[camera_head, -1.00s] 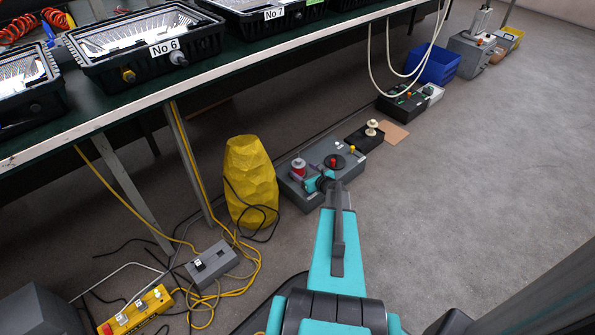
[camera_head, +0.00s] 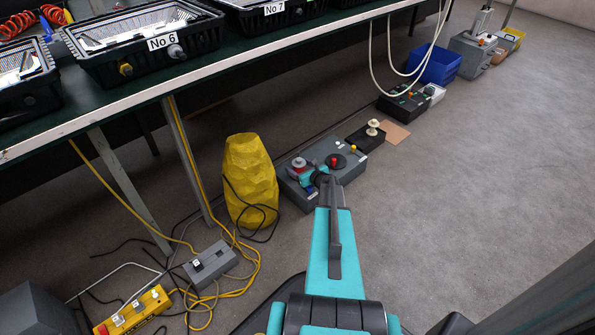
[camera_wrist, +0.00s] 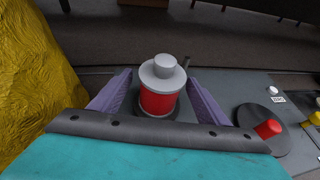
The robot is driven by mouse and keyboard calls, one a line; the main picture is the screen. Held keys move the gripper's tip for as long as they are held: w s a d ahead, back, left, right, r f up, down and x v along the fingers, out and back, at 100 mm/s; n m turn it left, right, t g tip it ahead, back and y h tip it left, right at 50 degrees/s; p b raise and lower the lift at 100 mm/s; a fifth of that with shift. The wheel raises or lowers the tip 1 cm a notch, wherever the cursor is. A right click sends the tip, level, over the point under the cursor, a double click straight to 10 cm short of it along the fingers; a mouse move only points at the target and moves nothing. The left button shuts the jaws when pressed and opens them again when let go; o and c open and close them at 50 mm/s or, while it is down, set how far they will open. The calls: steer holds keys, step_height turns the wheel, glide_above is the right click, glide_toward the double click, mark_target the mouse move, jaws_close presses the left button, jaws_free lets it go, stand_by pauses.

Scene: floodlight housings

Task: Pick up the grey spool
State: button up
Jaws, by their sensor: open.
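The grey spool (camera_wrist: 164,68) stands upright on the grey box, with a grey knob and flange on top and a red winding below. In the head view the spool (camera_head: 298,162) is at the near left end of the box, partly hidden by my gripper. My gripper (camera_wrist: 160,85) is open, with one purple finger to the left of the spool and one to the right in the wrist view. A gap shows on each side.
The grey box (camera_head: 347,173) also carries a dark disc with a red knob (camera_wrist: 268,129). A yellow faceted object (camera_head: 250,182) stands close on the left. A black box (camera_head: 366,138) with a cream spool is farther back. The floor on the right is clear.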

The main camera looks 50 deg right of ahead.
steer(key=shift+w+d, duration=0.1)
steer(key=shift+w, duration=0.1)
stand_by(0.4)
steer(key=c, duration=1.1)
